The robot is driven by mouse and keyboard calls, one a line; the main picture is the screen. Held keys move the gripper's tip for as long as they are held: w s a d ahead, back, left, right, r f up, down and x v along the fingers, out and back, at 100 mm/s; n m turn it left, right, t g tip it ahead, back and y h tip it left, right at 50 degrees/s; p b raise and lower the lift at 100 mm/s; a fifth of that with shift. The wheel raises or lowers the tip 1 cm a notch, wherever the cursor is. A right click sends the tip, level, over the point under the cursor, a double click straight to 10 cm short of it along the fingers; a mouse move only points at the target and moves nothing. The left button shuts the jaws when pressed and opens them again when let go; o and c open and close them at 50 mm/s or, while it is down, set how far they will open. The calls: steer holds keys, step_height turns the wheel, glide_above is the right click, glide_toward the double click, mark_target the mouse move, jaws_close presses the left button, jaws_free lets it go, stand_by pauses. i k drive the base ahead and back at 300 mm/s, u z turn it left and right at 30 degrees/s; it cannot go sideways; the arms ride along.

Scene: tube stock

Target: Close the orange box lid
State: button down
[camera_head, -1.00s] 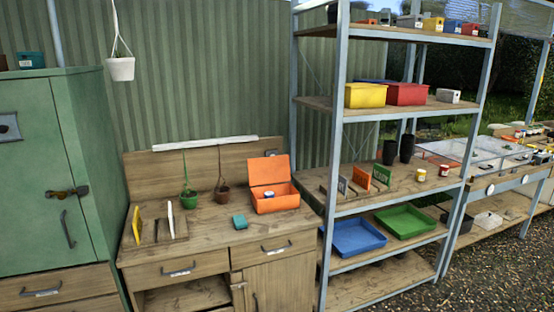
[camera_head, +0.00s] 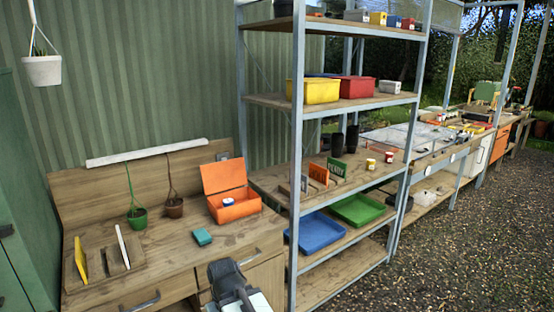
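The orange box (camera_head: 239,212) stands on the wooden bench, near its right end by the shelf rack. Its orange lid (camera_head: 223,176) is open, raised and leaning back toward the bench's backboard. A small white and blue jar (camera_head: 228,202) sits inside the box. A dark and white part of my arm (camera_head: 236,287) shows at the bottom edge, in front of the bench and below the box. I cannot make out the fingers of my gripper.
The metal shelf post (camera_head: 297,150) rises close on the right. Gravel at the right is clear.

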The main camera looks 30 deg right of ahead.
mark_target(226, 174)
steer(key=z, duration=0.2)
steer(key=i, duration=1)
steer(key=u, duration=0.1)
